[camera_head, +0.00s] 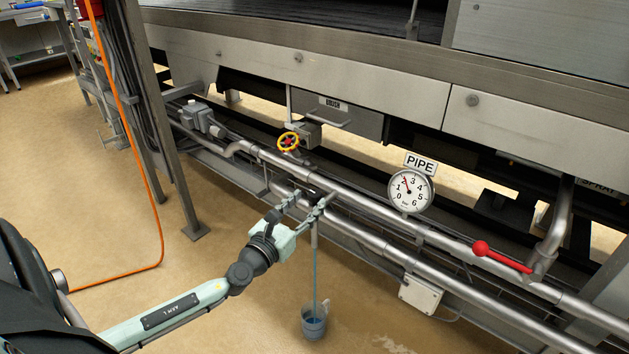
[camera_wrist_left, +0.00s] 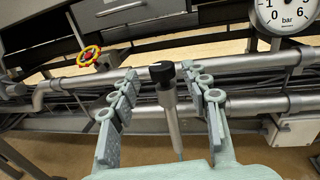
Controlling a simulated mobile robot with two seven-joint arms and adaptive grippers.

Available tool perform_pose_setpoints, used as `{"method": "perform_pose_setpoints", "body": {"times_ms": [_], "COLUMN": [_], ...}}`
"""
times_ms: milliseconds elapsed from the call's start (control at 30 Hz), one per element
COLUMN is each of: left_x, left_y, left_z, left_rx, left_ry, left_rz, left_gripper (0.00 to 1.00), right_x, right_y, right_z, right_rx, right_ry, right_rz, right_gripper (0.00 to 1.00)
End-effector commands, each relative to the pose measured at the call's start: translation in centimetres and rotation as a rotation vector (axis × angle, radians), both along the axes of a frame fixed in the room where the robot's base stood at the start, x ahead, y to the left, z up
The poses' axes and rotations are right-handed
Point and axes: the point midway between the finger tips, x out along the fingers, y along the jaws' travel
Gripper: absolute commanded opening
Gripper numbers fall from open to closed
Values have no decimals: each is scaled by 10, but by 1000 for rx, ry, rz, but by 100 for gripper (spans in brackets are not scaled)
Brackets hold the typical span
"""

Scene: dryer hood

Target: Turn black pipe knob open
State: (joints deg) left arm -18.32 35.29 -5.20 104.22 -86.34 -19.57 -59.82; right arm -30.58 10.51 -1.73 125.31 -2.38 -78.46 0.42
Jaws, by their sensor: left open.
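The black pipe knob (camera_wrist_left: 162,71) sits on top of a thin vertical grey pipe (camera_wrist_left: 170,115) in the left wrist view. In the head view the black knob is small and partly hidden between my fingers. My left gripper (camera_head: 308,202) is open at the metal pipes, with one finger on each side of the knob. In the left wrist view my left gripper (camera_wrist_left: 160,105) shows a clear gap between each finger and the knob and its pipe. My right gripper is not in view.
Blue liquid (camera_head: 316,280) runs down into a cup (camera_head: 314,322) on the floor. A pressure gauge (camera_head: 410,191) marked PIPE stands to the right. A yellow-red valve wheel (camera_head: 289,142) is behind left, and a red lever (camera_head: 502,257) is at the right. An orange hose (camera_head: 135,165) hangs left.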

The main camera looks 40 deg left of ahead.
Motion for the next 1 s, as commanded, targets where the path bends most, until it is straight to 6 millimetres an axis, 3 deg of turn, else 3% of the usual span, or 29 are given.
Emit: {"method": "perform_pose_setpoints", "body": {"times_ms": [533, 900, 1000], "left_x": [71, 78, 77], "left_y": [4, 4, 4], "left_z": [0, -1, -1], "left_rx": [15, 14, 14], "left_ry": [3, 4, 4], "left_rz": [-10, -10, -9], "left_gripper": [47, 47, 34], "right_x": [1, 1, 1], "right_y": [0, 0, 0], "right_z": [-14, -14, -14], "right_rx": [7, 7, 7], "right_ry": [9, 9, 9], "right_rz": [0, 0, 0], "right_gripper": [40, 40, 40]}}
